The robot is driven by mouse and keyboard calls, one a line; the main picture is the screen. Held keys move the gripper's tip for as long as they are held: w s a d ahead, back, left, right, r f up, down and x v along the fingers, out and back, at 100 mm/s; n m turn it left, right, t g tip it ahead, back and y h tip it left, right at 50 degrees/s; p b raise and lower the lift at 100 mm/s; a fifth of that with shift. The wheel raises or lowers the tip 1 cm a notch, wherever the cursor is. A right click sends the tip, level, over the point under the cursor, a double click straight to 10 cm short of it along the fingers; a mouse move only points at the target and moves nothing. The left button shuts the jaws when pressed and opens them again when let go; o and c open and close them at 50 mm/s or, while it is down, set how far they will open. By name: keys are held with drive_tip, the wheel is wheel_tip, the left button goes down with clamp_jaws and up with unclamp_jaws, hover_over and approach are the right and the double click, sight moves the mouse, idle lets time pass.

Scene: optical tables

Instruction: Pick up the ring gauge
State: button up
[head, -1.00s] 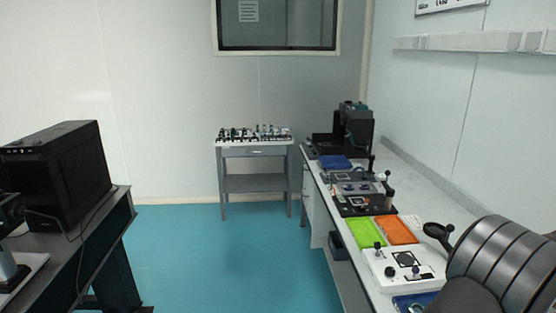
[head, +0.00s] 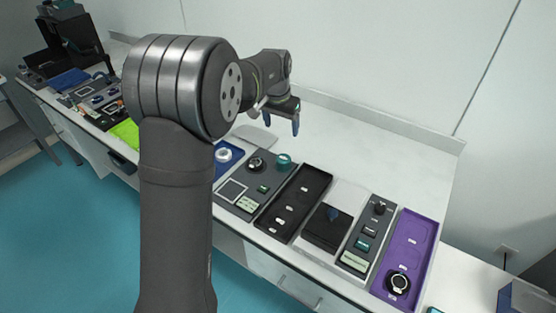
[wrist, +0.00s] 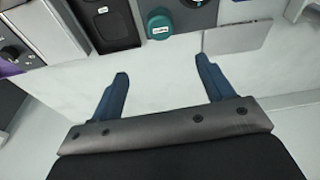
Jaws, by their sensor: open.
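I cannot tell for sure which item is the ring gauge. In the head view, a dark round piece with a pale rim (head: 398,283) lies at the near end of the purple tray (head: 415,250). A white ring-shaped piece (head: 223,155) sits in the blue tray (head: 229,168), partly hidden behind my arm. My gripper (head: 283,117) is open and empty above the back of the bench, apart from both pieces. In the wrist view my gripper (wrist: 161,66) shows two blue fingers spread over bare white bench top. Neither ring-shaped piece is clear there.
Between the trays stand a grey panel with a teal cap (head: 284,159), a black tray (head: 318,185), a black block (head: 328,229) and a grey panel with knobs (head: 356,262). The teal cap also shows in the wrist view (wrist: 160,25). The bench's back strip is clear.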

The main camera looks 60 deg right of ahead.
drive_tip(key=s+a+n+h, duration=0.1)
drive_tip(key=a+h, duration=0.1)
drive_tip(key=a, duration=0.2)
approach(283, 158)
drive_tip(key=x, duration=0.5)
drive_tip(key=shift+s+a+f, duration=0.1)
drive_tip(key=shift+s+f, duration=0.05)
drive_tip(key=shift+s, duration=0.2)
drive_tip(key=shift+w+x, duration=0.15)
drive_tip(key=shift+x, duration=1.25)
drive_tip(key=shift+w+x, duration=0.2)
drive_tip(key=shift+x, duration=1.2)
drive_tip(key=c, duration=1.2)
drive_tip(key=shift+r, duration=0.3)
